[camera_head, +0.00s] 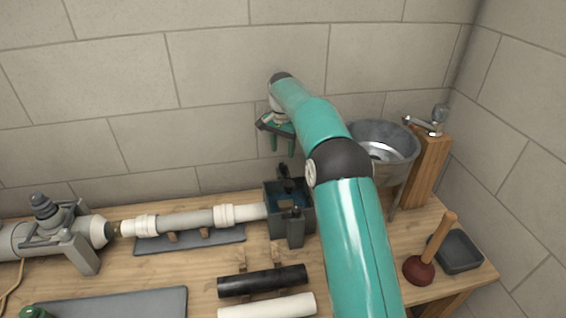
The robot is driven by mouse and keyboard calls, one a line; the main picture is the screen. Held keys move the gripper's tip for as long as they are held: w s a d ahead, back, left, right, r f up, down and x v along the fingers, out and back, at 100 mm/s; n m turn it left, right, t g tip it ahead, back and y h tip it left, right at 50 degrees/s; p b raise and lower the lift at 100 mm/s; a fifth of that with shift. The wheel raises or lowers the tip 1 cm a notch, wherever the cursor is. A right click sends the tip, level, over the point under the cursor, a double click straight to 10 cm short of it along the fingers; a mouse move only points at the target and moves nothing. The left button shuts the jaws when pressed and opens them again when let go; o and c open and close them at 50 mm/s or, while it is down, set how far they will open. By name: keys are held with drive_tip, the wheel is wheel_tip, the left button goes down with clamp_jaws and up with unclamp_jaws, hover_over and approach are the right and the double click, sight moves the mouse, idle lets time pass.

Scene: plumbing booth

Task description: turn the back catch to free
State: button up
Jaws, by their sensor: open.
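A dark grey box (272,199) stands on the bench at the end of the white pipe. A dark catch, likely the back catch (284,172), rises at its rear edge; it is small, and its setting cannot be read. A second dark catch (294,212) is on the box's front side. My gripper (282,151) is above the back of the box, its two green fingers pointing down and apart. It is open and empty, and appears above the back catch without visible contact.
The white pipe (190,219) runs left to a grey clamped fitting (50,232). Black (262,281) and white (268,306) tubes lie in front. A metal basin (384,138), wooden post (428,172), plunger (420,268) and grey tray (460,252) are at right.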

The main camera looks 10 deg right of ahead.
sight(283, 164)
wheel_tip(283, 164, down, 5)
drive_tip(key=shift+w+r, duration=0.1)
drive_tip(key=shift+f, duration=0.8)
drive_tip(key=c, duration=1)
